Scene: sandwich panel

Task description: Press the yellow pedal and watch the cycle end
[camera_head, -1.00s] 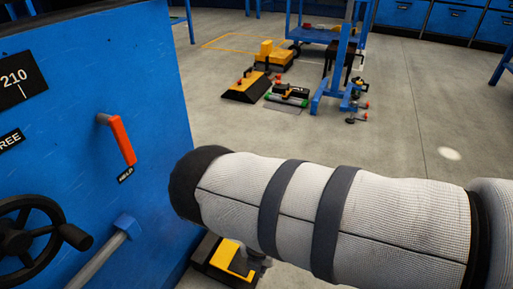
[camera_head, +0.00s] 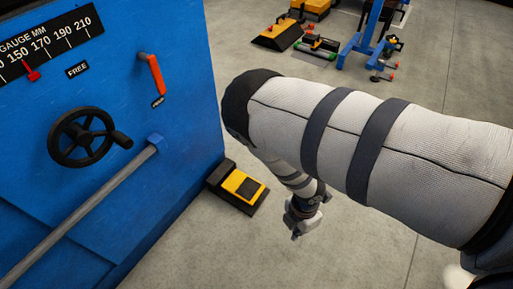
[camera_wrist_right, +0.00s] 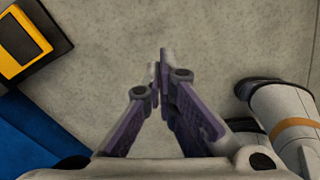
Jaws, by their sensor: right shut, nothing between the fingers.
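The yellow pedal (camera_head: 243,186) sits in a black base on the floor beside the blue machine (camera_head: 120,205). In the right wrist view the pedal (camera_wrist_right: 14,40) shows at the upper left corner, partly cut off by the frame. My right gripper (camera_head: 296,232) is low over the floor, to the right of and nearer than the pedal, apart from it. In the right wrist view the right gripper's fingers (camera_wrist_right: 160,62) meet at the tips over bare floor, with nothing between them. My left gripper is not in view.
The machine's front carries a black handwheel (camera_head: 85,137), a red lever (camera_head: 152,74), a grey bar (camera_head: 85,212) and a gauge (camera_head: 45,45). A black and yellow block (camera_head: 278,35) and a blue frame (camera_head: 366,30) stand farther back. The floor at right is clear.

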